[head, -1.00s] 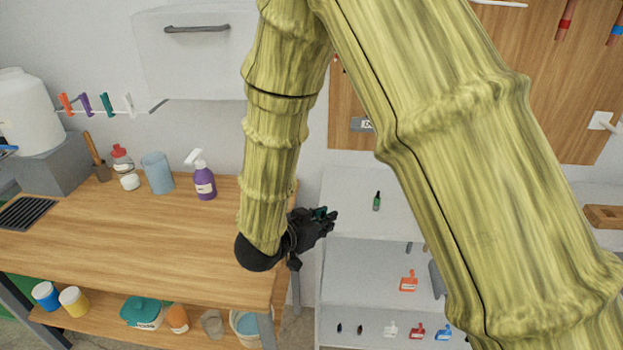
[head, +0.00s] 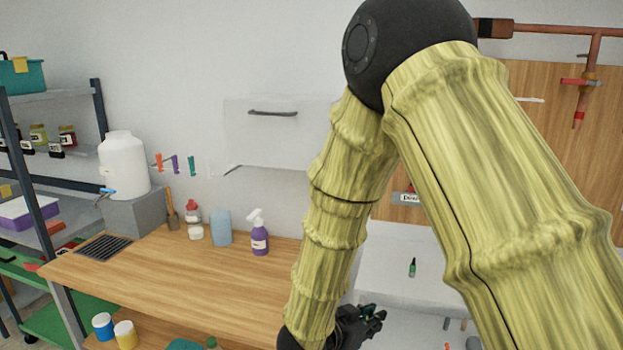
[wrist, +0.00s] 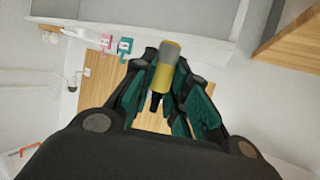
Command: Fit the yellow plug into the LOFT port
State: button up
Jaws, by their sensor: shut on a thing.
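In the wrist view the yellow plug (wrist: 163,78) stands between the fingers of my gripper (wrist: 165,92), with a grey end and a dark narrow tip. My gripper is shut on it. In the head view my gripper (head: 368,318) is low, right of the wooden bench, in front of a white shelf unit; the plug cannot be made out there. No port marked LOFT can be read. A pink tag (wrist: 105,43) and a teal tag (wrist: 124,46) show ahead in the wrist view, too small to read.
A wooden bench (head: 170,270) bears a purple spray bottle (head: 259,238), a blue cup (head: 221,228) and a white tank (head: 125,165) on a grey block. A small green bottle (head: 412,267) stands on the white shelf unit (head: 385,275). Copper pipes (head: 555,30) run at upper right.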

jog(key=shift+s+d+f, duration=0.1)
jog(key=shift+s+d, duration=0.05)
jog(key=d+f+n+t+y, duration=0.3)
jog(key=d+f+n+y, duration=0.2)
jog(key=f, duration=0.6)
jog(key=s+f+n+t+y, duration=0.1)
jog(key=s+f+n+y, duration=0.3)
jog(key=f, duration=0.4)
jog(key=shift+s+a+f+y, duration=0.4)
jog(key=shift+s+a+y, duration=0.1)
jog(key=shift+s, duration=0.15)
jog(key=shift+d, duration=0.15)
